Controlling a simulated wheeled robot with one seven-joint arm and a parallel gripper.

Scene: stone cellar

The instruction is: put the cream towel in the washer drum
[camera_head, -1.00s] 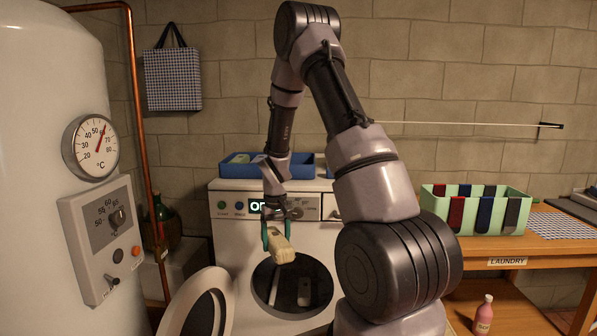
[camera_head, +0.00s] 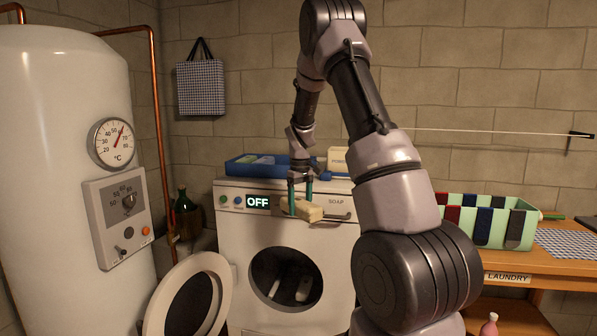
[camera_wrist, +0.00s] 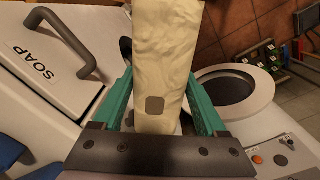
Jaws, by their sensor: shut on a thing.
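My gripper (camera_head: 301,200) is shut on the cream towel (camera_head: 311,211), a folded pale bundle. In the head view it holds the towel in front of the washer's control panel, above the drum opening. In the wrist view the towel (camera_wrist: 158,60) runs up between the teal fingers and bears a small grey-brown patch. The washer drum (camera_head: 270,268) is open, with some pale shapes inside that I cannot identify. The round washer door (camera_head: 219,266) is swung open to the left; it also shows in the wrist view (camera_wrist: 264,88).
The soap drawer handle (camera_wrist: 66,42) juts out close to my gripper. A blue tray (camera_head: 238,170) sits on the washer. The white boiler (camera_head: 60,110) stands at left. A green divided bin (camera_head: 525,232) is on the laundry table (camera_head: 560,258) at right.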

